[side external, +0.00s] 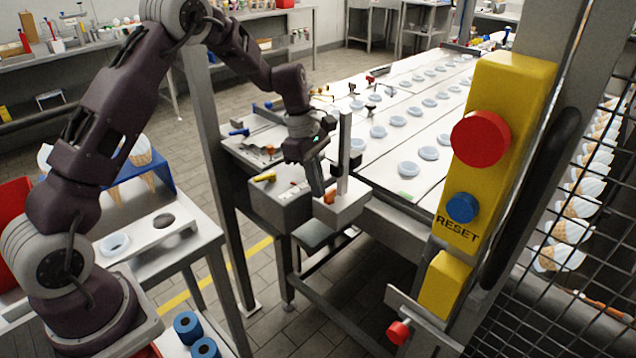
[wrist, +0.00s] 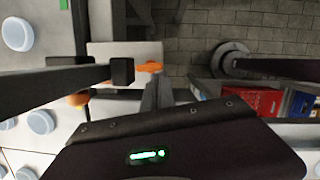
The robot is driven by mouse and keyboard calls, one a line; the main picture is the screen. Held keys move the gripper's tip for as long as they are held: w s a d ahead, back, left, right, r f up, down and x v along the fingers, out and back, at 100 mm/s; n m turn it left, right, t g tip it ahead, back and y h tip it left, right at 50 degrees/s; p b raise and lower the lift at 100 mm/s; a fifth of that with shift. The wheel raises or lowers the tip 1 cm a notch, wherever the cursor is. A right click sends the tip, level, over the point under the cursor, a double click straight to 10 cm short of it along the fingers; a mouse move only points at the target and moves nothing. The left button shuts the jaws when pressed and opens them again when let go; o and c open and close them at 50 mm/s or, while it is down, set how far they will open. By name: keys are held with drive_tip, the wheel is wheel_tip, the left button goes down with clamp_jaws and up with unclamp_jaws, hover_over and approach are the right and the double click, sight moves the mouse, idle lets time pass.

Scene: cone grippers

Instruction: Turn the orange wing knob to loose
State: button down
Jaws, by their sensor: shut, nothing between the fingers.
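The orange wing knob (side external: 330,196) sits on a pale grey block at the near end of the white conveyor table. It also shows in the wrist view as a flat orange bar (wrist: 149,67), lying across the picture. My gripper (side external: 319,194) points down right beside the knob, with its fingers shut and empty. In the wrist view the fingertips (wrist: 155,82) end just below the knob. I cannot tell whether they touch it.
A grey upright post (side external: 344,150) with a black block stands close beside my gripper. A yellow handle (side external: 264,177) lies to the left. Rows of pale blue cups (side external: 408,169) fill the table. A yellow control box (side external: 497,150) stands at the right.

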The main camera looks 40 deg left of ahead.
sight(329, 207)
drive_tip(key=n, duration=0.3)
drive_tip(key=s+d+n+t, duration=0.1)
drive_tip(key=n, duration=0.1)
drive_tip(key=shift+d+y, duration=0.1)
drive_tip(key=shift+y, duration=0.2)
drive_tip(key=n, duration=0.3)
drive_tip(key=d+n+t+y, duration=0.1)
drive_tip(key=n, duration=0.1)
drive_tip(key=shift+s+d+n, duration=0.1)
drive_tip(key=shift+d+n, duration=0.05)
drive_tip(key=shift+n, duration=0.25)
drive_tip(key=n, duration=0.3)
drive_tip(key=shift+d+y, duration=0.35)
drive_tip(key=shift+y, duration=0.05)
drive_tip(key=shift+d, duration=0.15)
